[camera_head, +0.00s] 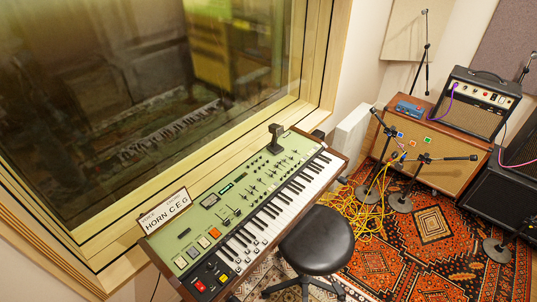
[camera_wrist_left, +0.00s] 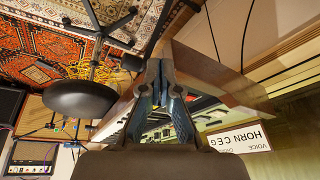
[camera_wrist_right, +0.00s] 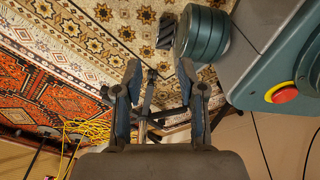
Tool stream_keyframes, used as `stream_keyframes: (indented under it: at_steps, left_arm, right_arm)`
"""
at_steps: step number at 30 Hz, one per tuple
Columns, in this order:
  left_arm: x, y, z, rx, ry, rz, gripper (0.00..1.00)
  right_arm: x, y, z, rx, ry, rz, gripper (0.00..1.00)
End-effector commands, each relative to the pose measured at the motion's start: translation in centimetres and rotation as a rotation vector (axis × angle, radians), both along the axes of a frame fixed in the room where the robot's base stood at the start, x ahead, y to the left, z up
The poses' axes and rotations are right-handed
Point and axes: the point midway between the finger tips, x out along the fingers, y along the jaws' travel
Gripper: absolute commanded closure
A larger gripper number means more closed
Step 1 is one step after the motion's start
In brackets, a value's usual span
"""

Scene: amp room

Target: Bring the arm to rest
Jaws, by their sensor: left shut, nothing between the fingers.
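Neither of my arms shows in the head view. My left gripper (camera_wrist_left: 160,68) is in the left wrist view with its fingers together and nothing between them. The green keyboard (camera_wrist_left: 150,122) lies beyond it, partly hidden behind the fingers. My right gripper (camera_wrist_right: 158,66) is in the right wrist view with its fingertips apart. No object shows held between them; stand legs and the patterned rug lie beyond.
The keyboard (camera_head: 235,205) stands below the window, with a HORN C.E.G sign (camera_head: 165,212) and a small dark block (camera_head: 275,136) on it. A black stool (camera_head: 317,241) stands before it. Yellow cables (camera_head: 352,215), mic stands and amps (camera_head: 478,103) are at the right.

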Motion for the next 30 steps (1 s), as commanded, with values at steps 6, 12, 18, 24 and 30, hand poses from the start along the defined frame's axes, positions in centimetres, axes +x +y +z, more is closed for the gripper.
stream_keyframes:
  at_steps: [6, 12, 18, 24, 30]
  left_arm:
    - [-0.5, -0.4, -6.4, -0.023, 0.088, 0.013, 1.0]
    - [-0.5, -0.6, -14.4, -0.02, 0.119, 0.006, 1.0]
    - [-3.1, -0.3, -25.3, -0.015, 0.166, -0.001, 1.0]
    - [-10.2, 0.7, -35.9, -0.007, 0.221, -0.013, 1.0]
    - [-17.7, 2.1, -41.2, 0.0, 0.259, -0.023, 1.0]
  right_arm:
    - [-0.6, -0.1, -0.4, -0.001, 0.003, 0.001, 0.6]
    - [-1.5, -0.3, -0.8, -0.001, 0.009, 0.002, 0.6]
    - [-2.8, -0.5, -1.4, -0.003, 0.016, 0.004, 0.6]
    - [-4.3, -0.9, -2.1, -0.005, 0.024, 0.006, 0.6]
    - [-5.5, -1.1, -2.5, -0.005, 0.029, 0.008, 0.6]
